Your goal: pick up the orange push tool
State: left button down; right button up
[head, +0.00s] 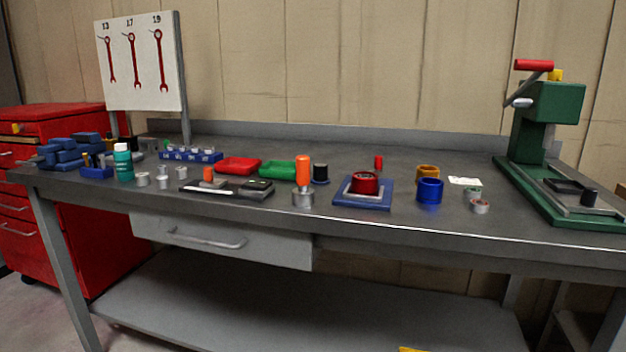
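An orange cylinder (303,169), which looks like the handle of the orange push tool, stands upright near the middle of the workbench. A silver metal cylinder (303,198) is directly below it in the picture; I cannot tell whether the two are one piece or one stands in or behind the other. A smaller orange-red piece (208,174) shows farther left by a flat dark item. Neither of my grippers is in view.
A black cylinder (320,172) stands close right of the orange cylinder, and a green tray (278,171) close left. A blue plate (348,202) with a red round part (364,183) lies to the right. A green press (545,125) stands at the right end.

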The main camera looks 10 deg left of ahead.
aim_at(303, 197)
jog(key=i+j+z, duration=0.5)
jog(key=j+z, duration=0.2)
jog(key=i+j+z, duration=0.2)
jog(key=j+z, duration=0.15)
jog(key=j, duration=0.15)
jog(key=l+u, duration=0.25)
jog(key=u, duration=0.15)
jog(key=k+j+z, duration=0.15)
jog(key=z, duration=0.15)
jog(key=i+j+z, duration=0.25)
jog(key=k+j, duration=0.05)
jog(key=j, duration=0.05)
